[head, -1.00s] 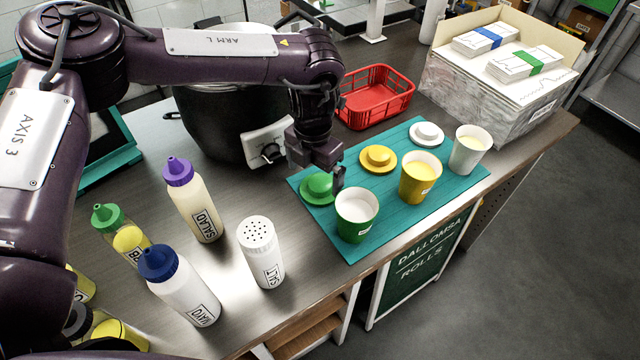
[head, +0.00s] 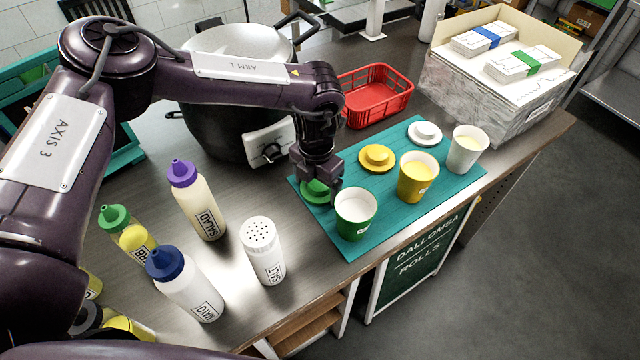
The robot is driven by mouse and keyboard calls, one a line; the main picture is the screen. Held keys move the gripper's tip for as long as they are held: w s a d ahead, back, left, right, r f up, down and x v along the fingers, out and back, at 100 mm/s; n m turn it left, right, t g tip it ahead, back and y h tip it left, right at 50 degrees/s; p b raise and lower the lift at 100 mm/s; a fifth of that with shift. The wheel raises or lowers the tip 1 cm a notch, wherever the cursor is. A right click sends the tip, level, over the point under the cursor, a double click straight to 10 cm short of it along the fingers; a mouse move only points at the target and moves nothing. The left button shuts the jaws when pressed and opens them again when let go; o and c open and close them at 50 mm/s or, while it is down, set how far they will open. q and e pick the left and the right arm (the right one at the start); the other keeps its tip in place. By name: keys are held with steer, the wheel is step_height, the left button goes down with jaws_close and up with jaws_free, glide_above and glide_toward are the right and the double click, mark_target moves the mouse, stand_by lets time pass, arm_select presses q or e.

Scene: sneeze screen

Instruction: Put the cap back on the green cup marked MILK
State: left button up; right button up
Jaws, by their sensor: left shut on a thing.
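The green cup (head: 355,216) stands upright and uncapped at the near left end of the teal mat (head: 345,250), with white contents showing. Its label is too small to read. The green cap (head: 313,194) is behind and left of the cup, at the mat's left corner. My left gripper (head: 322,188) points down at the cap, shut on it, and hides part of it. I cannot tell whether the cap still touches the mat. A yellow cup (head: 417,178) with a yellow cap (head: 377,157) and a white cup (head: 467,150) with a white cap (head: 425,133) are also there. My right gripper is not in view.
A salt shaker (head: 262,252) and several squeeze bottles, including one marked SALAD (head: 197,203), stand left of the mat. A black pot (head: 215,125) and a red basket (head: 375,95) are behind. A box of napkins (head: 490,85) is at the back right.

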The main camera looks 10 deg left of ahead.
arm_select(q)
steer(key=shift+r, duration=0.1)
step_height(320, 180, up, 13)
steer(key=b, duration=0.4)
step_height(320, 180, up, 7)
glide_above(317, 185)
steer(key=shift+p, duration=0.3)
